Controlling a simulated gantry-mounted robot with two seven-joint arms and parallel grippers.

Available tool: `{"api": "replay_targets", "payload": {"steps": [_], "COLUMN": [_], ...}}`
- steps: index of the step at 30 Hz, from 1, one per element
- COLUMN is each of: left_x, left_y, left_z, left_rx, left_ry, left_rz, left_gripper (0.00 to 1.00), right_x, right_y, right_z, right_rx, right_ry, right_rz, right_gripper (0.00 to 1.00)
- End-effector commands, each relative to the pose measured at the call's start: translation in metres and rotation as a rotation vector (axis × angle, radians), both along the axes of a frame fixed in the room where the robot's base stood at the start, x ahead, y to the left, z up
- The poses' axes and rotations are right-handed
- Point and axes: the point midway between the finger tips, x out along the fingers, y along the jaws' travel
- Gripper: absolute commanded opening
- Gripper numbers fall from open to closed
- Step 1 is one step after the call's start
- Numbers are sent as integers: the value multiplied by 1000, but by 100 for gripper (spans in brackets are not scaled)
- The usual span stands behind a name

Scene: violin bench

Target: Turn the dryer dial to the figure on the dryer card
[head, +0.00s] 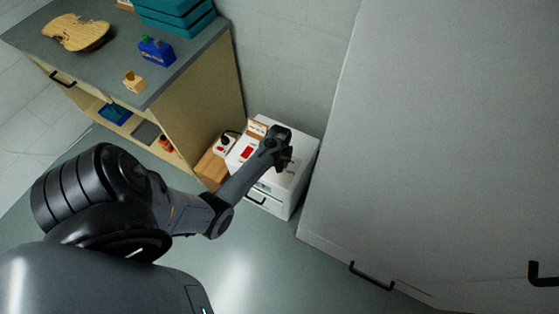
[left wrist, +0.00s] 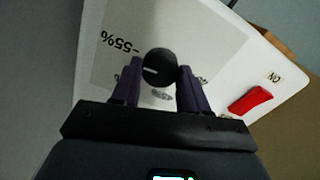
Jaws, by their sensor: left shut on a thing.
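The dryer (head: 273,197) is a white box on the floor. Its dark round dial (left wrist: 160,68) shows in the left wrist view, with a short white mark pointing left. A grey dial plate (left wrist: 112,67) lies around it, with an upside-down figure reading 55%; other print is partly covered by my fingers. My left gripper (left wrist: 160,80) is shut on the dial, one finger on each side. In the head view my left gripper (head: 283,152) is over the dryer's top and hides the dial. A small tan card (head: 258,128) stands at the dryer's back; its writing is too small to read.
A red switch (left wrist: 250,100) with an ON label sits near the dial; it also shows in the head view (head: 247,152). A workbench (head: 195,75) stands left of the dryer, a large grey cabinet (head: 430,150) to the right.

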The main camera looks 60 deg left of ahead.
Motion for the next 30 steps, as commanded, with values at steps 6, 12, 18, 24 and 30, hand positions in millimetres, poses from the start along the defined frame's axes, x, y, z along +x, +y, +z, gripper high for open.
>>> {"api": "replay_targets", "payload": {"steps": [6, 12, 18, 24, 30], "left_x": [0, 0, -1, -1, -2], "left_y": [-1, 0, -1, 0, 0], "left_z": [5, 4, 2, 1, 0], "left_rx": [-3, -3, -3, -2, -2], "left_ry": [1, 1, 1, 0, 1], "left_rz": [161, 351, 539, 708, 835], "left_gripper": [13, 13, 13, 13, 13], "right_x": [0, 0, 0, 0, 0], "right_y": [0, 0, -2, -2, -2], "right_z": [27, 44, 55, 61, 64], "right_rx": [0, -1, -8, -9, -9], "right_ry": [0, -1, -1, 0, 0], "right_rz": [0, 1, 5, 6, 6], "right_gripper": [43, 43, 43, 43, 43]}}
